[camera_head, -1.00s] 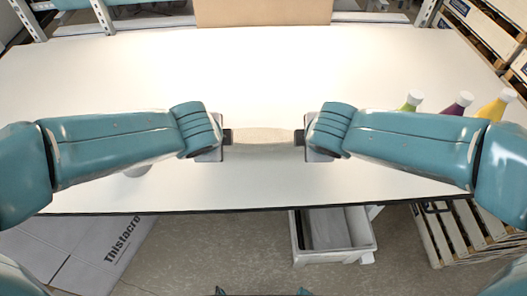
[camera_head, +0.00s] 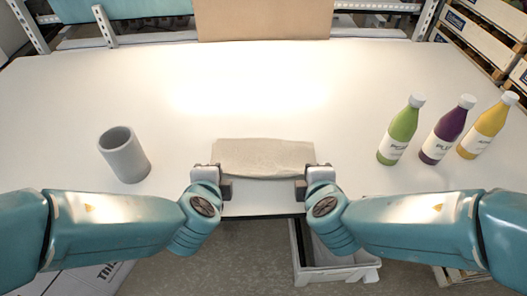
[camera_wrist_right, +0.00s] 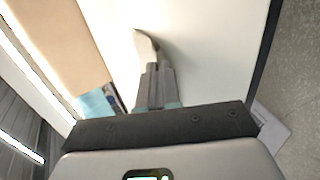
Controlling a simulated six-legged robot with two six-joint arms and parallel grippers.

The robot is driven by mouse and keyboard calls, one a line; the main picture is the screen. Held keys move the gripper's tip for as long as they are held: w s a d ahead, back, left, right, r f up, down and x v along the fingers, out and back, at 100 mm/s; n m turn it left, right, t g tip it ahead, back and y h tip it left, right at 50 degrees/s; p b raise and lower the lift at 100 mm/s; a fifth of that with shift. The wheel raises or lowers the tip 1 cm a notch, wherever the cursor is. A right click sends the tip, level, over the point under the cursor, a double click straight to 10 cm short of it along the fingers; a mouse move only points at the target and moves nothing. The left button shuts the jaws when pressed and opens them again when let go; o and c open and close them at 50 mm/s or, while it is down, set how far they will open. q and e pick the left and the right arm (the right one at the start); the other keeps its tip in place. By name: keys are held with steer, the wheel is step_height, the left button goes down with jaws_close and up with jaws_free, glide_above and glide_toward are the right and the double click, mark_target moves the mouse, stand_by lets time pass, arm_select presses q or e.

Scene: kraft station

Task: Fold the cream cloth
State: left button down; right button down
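The cream cloth (camera_head: 264,158) is a beige band, wider than it is deep, near the front edge of the white table in the head view. My left gripper (camera_head: 225,186) is at its near left corner and my right gripper (camera_head: 300,188) is at its near right corner. In the right wrist view, the right fingers (camera_wrist_right: 154,80) are close together, with a curved piece of cloth (camera_wrist_right: 146,44) at their tips. Both grippers look shut on the cloth's near edge, though the left fingertips are small and partly hidden.
A grey cup (camera_head: 124,155) stands on the table (camera_head: 90,90) at left. Green (camera_head: 398,132), purple (camera_head: 446,132) and yellow (camera_head: 485,130) bottles stand at right. A cardboard panel (camera_head: 263,20) is at the back. The table behind the cloth is clear. A white bin (camera_head: 330,262) is below the front edge.

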arm_select(q)
steer(key=c, duration=1)
jaws_free()
arm_select(e)
steer(key=c, duration=1)
jaws_free()
arm_select(q)
steer(key=shift+r, duration=0.35)
arm_select(e)
steer(key=shift+r, duration=0.35)
arm_select(q)
steer(key=s+r, duration=0.6)
steer(key=r, duration=0.2)
steer(key=shift+r, duration=0.2)
arm_select(e)
steer(key=s+r, duration=0.6)
steer(key=r, duration=0.2)
steer(key=shift+r, duration=0.15)
arm_select(q)
steer(key=shift+w+f, duration=0.1)
arm_select(e)
steer(key=shift+w, duration=0.1)
